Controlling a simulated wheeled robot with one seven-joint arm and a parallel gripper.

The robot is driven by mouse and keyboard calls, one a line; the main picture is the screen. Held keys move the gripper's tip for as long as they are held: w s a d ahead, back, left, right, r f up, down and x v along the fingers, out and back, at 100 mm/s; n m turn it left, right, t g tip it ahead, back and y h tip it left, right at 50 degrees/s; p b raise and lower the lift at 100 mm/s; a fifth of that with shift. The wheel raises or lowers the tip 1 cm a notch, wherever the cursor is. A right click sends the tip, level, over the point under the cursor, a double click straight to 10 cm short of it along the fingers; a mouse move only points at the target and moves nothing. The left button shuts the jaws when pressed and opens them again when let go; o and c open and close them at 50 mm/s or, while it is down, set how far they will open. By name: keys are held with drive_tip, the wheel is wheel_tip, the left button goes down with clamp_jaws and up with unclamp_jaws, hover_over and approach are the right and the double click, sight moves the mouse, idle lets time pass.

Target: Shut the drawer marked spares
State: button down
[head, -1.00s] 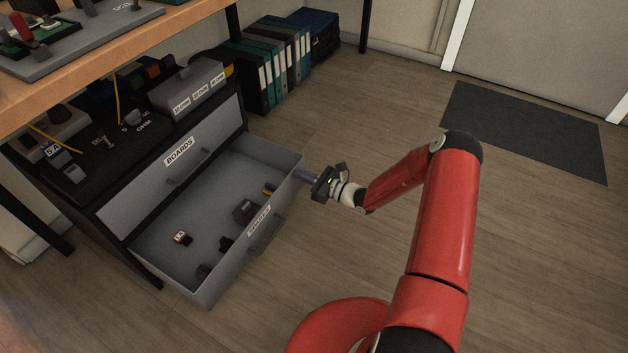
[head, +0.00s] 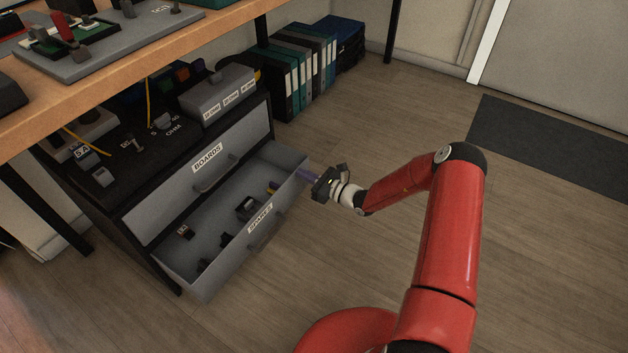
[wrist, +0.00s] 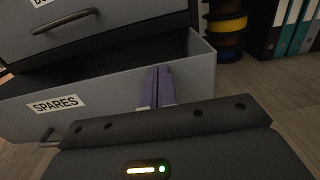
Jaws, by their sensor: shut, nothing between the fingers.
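The spares drawer (head: 225,262) is the lower drawer of a dark cabinet under the workbench and stands partly open. Its label and handle are on the front panel; the label also shows in the wrist view (wrist: 57,104). Small dark parts and a yellow piece lie inside. My gripper (head: 307,177) is shut and empty, at the far right end of the drawer front. In the wrist view its purple fingers (wrist: 158,86) are together, pointing at the drawer front near its right end. They look to be at or very near the panel; exact contact is unclear.
The boards drawer (head: 170,197) above is shut. A grey box (head: 217,92) and switches sit on the cabinet top under the wooden workbench (head: 150,78). Folders (head: 300,75) stand behind, near cable spools (wrist: 227,25). The floor to the right is clear, with a dark mat (head: 560,150).

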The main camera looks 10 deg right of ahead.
drive_tip(key=b+x, duration=0.2)
drive_tip(key=x, duration=0.9)
drive_tip(key=shift+b, duration=0.35)
